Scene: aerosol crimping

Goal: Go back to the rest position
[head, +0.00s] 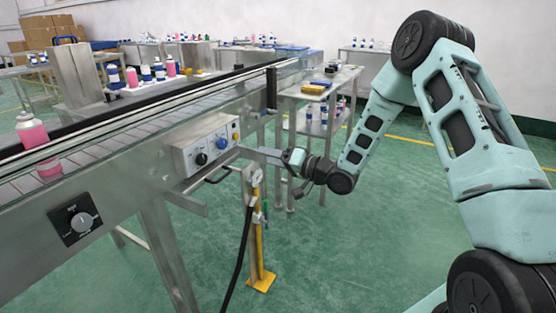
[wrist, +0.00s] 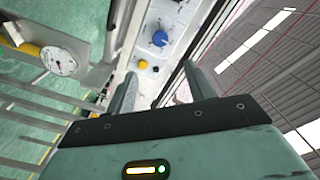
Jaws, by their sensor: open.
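My gripper (head: 255,153) is at the end of my arm, just right of the grey control box (head: 207,143) on the conveyor's side. In the wrist view my gripper (wrist: 160,80) shows its two fingers well apart with nothing held between them. The box's panel, with a blue knob (wrist: 160,38), shows beyond and between the fingers. In the head view this blue knob (head: 222,143) sits near a black knob (head: 202,159). I cannot tell the exact gap between fingertips and panel.
A yellow-based stand with a pressure gauge (head: 256,177) and black hose stands below my gripper. The conveyor (head: 110,145) runs along the left and carries a pink can (head: 33,144). A side table (head: 322,92) stands behind. The green floor (head: 370,240) is clear at centre right.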

